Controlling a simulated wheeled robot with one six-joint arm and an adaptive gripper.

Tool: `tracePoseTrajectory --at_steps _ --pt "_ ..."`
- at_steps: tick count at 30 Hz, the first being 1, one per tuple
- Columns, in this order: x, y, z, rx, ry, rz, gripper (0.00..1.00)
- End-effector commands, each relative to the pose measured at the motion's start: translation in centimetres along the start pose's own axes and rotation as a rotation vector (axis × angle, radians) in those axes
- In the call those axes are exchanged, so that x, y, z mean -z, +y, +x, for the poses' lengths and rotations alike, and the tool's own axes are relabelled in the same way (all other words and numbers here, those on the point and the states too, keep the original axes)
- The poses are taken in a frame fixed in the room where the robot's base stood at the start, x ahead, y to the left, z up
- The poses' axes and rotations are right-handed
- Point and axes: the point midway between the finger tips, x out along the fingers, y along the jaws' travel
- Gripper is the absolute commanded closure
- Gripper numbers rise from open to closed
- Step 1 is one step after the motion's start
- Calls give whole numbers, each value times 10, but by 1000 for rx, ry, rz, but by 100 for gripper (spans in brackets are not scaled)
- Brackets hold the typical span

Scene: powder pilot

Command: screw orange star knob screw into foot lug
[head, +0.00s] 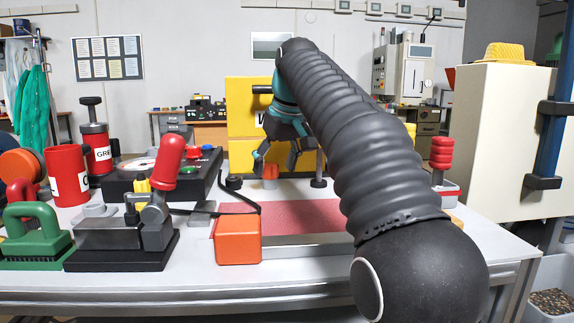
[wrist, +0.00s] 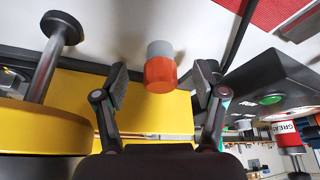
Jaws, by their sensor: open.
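The orange knob (head: 270,171) stands on the table in front of the yellow machine in the head view. In the wrist view the orange knob (wrist: 160,76) has a round orange body, with a grey cylindrical part (wrist: 160,49) at its table-side end. I cannot tell whether that grey part is the foot lug, and the screw thread is not visible. My gripper (head: 275,157) is open just above the knob. In the wrist view my gripper (wrist: 162,82) has a finger on each side of the knob, with gaps on both sides.
A yellow machine (head: 240,118) stands close behind, and a black post with a disc foot (head: 319,182) is to the right. A black box with coloured buttons (head: 190,178) is to the left. An orange block (head: 238,240) and a red mat (head: 312,215) lie in front.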

Motion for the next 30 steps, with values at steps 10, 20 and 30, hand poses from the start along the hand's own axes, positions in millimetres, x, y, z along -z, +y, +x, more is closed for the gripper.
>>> tracePoseTrajectory --at_steps 10,20,30 --pt "8 0 32 0 -1 1 30" --pt "8 0 34 -1 0 1 30" --pt "8 0 34 -1 0 1 95"
